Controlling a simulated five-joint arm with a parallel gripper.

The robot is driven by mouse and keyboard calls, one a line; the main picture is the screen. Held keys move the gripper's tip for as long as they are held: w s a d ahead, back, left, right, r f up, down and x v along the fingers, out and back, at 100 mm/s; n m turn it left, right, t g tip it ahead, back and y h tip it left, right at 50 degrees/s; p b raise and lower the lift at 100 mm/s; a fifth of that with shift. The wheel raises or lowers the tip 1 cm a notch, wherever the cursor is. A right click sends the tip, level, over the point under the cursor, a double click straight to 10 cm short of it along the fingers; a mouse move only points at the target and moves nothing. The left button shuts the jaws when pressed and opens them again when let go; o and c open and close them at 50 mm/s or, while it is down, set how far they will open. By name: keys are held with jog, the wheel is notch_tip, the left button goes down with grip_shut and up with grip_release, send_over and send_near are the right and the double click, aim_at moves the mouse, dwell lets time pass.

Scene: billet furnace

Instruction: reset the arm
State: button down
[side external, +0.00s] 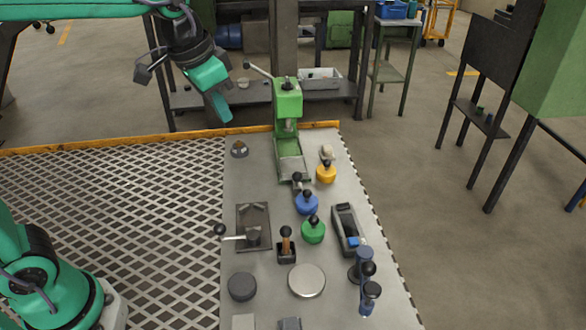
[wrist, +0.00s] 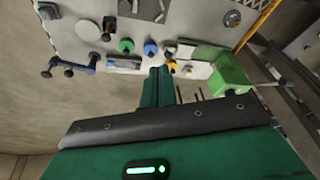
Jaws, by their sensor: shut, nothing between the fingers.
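My gripper (side external: 219,105) is at the upper middle of the side external view, at the end of my teal arm. It hangs above and beyond the far left part of the workbench top (side external: 262,185), left of the green press (side external: 287,100), and apart from everything. Its fingers are together with nothing between them. In the wrist view the teal fingers (wrist: 158,88) point up the picture toward the bench, with the green press (wrist: 232,75) to their right.
Yellow (side external: 326,174), blue (side external: 307,205) and green (side external: 313,232) knobbed pieces stand mid-bench. A lever plate (side external: 253,227), a joystick (side external: 287,250), a round disc (side external: 306,281) and a blue-handled device (side external: 365,275) are nearer. The mesh floor (side external: 110,215) at left is clear.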

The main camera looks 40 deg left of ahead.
jog(key=s+a+f+n+t, duration=0.1)
jog(key=s+a+f+n, duration=0.1)
jog(key=s, duration=0.5)
jog(key=s+a+f+n+t, duration=0.1)
jog(key=s+a+f, duration=0.2)
jog(key=s, duration=0.4)
jog(key=shift+s+a+n+y, duration=0.3)
jog(key=shift+s+a+n, duration=0.1)
jog(key=shift+a, duration=0.3)
